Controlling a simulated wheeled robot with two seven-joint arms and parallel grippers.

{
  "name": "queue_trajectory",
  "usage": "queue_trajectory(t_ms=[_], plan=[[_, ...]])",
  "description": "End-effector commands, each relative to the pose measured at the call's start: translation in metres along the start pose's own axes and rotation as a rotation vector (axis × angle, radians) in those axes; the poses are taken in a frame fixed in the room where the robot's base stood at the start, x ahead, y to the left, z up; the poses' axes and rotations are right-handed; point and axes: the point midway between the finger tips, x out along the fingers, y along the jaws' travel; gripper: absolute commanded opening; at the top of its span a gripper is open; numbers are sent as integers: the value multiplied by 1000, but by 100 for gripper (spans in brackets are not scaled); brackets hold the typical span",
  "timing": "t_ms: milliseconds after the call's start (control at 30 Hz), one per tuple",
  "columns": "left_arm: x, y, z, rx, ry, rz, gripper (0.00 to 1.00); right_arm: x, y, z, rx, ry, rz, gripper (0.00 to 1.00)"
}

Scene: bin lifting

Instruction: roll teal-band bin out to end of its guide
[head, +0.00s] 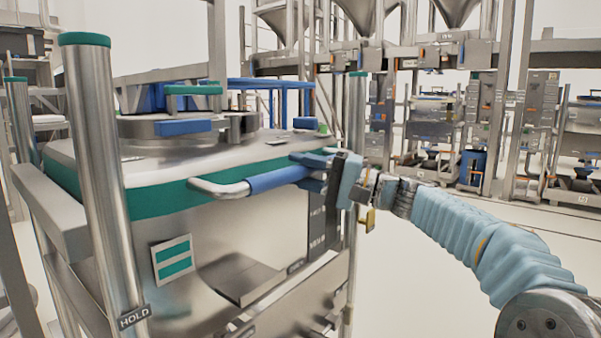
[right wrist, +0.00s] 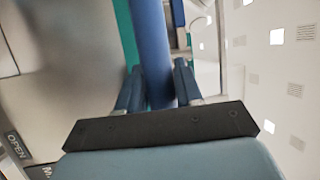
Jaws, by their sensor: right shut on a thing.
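The teal-band bin (head: 215,240) is a large steel container at the left and centre of the head view. A teal band (head: 155,200) runs round its upper edge, and a plate with two teal bars is on its front. A handle with a blue grip (head: 275,180) sticks out along the band. My right gripper (head: 315,172) is shut on the blue grip near its right end. In the right wrist view the blue grip (right wrist: 152,50) runs between the two fingers (right wrist: 155,90). My left gripper is not in view.
A steel post with a teal cap (head: 95,150) and a HOLD tag stands at the bin's front left. Another teal-capped post (head: 355,110) stands behind my right gripper. Open pale floor (head: 430,270) lies to the right. Frames and hoppers (head: 450,60) fill the background.

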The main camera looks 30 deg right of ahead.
Motion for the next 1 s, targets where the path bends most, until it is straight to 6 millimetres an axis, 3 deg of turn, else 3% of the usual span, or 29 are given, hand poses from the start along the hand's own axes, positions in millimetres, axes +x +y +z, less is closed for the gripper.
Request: queue_trajectory(t_ms=[167, 400, 433, 600, 867, 1000], plan=[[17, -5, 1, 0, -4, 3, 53, -25, 0, 10, -3, -1, 3, 0], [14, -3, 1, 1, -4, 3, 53, -26, -6, 9, -3, 3, 0, 0], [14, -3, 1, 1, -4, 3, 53, -26, -6, 9, -3, 4, -1, 32], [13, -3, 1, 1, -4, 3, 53, -25, -5, 9, -2, 2, 0, 56], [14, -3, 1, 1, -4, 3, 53, -25, -4, 10, -1, 0, 2, 56], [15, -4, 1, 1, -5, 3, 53, -36, -4, 9, -2, 2, 2, 56]])
